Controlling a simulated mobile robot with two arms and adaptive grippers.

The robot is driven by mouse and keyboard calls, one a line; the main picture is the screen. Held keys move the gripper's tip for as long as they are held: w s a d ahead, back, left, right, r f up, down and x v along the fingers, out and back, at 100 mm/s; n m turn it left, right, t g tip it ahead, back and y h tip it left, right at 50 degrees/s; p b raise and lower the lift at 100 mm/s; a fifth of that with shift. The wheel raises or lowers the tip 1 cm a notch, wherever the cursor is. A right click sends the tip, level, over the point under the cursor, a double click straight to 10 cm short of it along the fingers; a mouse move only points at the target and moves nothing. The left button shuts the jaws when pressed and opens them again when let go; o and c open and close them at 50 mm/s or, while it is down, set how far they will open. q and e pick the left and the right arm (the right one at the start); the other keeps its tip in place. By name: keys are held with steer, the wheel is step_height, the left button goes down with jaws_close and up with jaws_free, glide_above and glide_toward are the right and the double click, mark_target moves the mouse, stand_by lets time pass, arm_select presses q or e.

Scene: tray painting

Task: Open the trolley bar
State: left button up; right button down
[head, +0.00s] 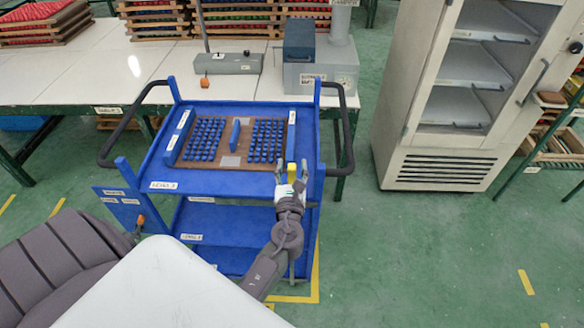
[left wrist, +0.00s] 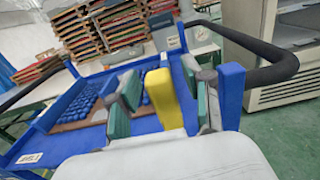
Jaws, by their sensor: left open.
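The blue trolley (head: 165,222) stands in front of the work table, with black handles on its sides. A yellow upright piece (head: 291,171), which may be part of the trolley bar, is at its front right corner. It also shows in the left wrist view (left wrist: 164,100). My left gripper (head: 292,168) is open at this corner. In the left wrist view its green-padded fingers (left wrist: 168,98) stand on either side of the yellow piece. I cannot tell whether they touch it. My right gripper is in neither view.
A brown tray (head: 229,161) with several rows of blue pieces lies on the trolley top. A black handle (head: 347,135) is close to the right of my gripper. A beige cabinet (head: 455,170) stands at the right. Green floor between them is clear.

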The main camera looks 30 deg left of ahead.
arm_select(q)
steer(key=shift+c, duration=0.5)
steer(key=c, duration=0.8)
jaws_close()
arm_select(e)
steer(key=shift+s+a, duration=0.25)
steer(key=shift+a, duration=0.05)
arm_select(q)
steer(key=w+d, duration=0.2)
steer(key=d, duration=0.1)
steer(key=shift+d+b, duration=0.25)
steer(key=shift+b, duration=0.05)
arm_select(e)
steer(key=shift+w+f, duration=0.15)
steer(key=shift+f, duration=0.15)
